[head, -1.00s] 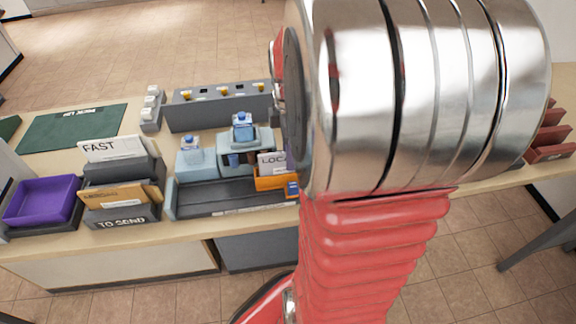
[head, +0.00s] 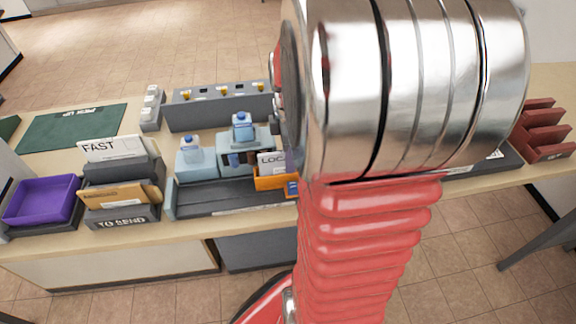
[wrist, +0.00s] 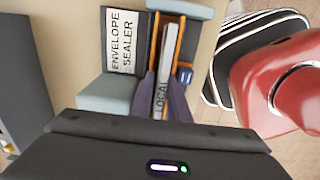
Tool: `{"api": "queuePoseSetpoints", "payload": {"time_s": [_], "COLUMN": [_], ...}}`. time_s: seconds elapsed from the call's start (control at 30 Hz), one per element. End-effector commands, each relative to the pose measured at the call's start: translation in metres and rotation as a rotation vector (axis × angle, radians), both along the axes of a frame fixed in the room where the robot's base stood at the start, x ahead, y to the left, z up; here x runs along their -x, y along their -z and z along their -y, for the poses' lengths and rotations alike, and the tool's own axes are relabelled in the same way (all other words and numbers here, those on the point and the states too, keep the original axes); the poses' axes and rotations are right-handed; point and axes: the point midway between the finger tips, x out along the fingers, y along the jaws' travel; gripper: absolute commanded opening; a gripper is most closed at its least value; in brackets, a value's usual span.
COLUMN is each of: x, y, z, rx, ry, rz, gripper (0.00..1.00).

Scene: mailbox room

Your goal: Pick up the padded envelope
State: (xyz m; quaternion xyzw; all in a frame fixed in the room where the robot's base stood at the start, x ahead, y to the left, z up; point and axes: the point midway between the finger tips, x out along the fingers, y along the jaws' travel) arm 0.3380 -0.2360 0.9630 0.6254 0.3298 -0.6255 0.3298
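A thin white piece marked LOCAL, perhaps the padded envelope, stands upright in an orange holder (head: 270,183). The white piece (head: 270,161) is partly hidden by my arm in the head view. In the wrist view the white piece (wrist: 163,85) is seen edge-on from above, between the orange holder's sides (wrist: 177,42). My gripper (wrist: 162,82) has one dark finger on each side of it, very close. I cannot tell if the fingers touch it. A tan piece marked ABROAD (head: 115,195) and a white piece marked FAST (head: 113,147) stand in the TO SEND rack (head: 124,219).
The envelope sealer (wrist: 123,40) stands beside the holder. A purple tray (head: 40,201) and green mat (head: 70,128) lie at left. A red slotted rack (head: 543,130) stands at far right.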

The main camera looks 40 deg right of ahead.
Motion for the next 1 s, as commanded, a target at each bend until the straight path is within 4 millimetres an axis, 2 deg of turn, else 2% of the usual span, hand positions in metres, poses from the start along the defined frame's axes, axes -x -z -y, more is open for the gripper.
{"api": "queuePoseSetpoints", "payload": {"time_s": [0.2,0.67,0.87,1.0], "x": [0.0,0.0,0.0,-0.001], "y": [0.0,-0.001,-0.017,-0.04], "z": [0.0,0.0,0.0,0.001], "rx": [0.0,0.001,0.001,0.002], "ry": [0.0,0.0,0.0,0.0], "rz": [0.0,0.001,0.002,0.003], "gripper": [0.0,0.0,0.0,0.0]}}
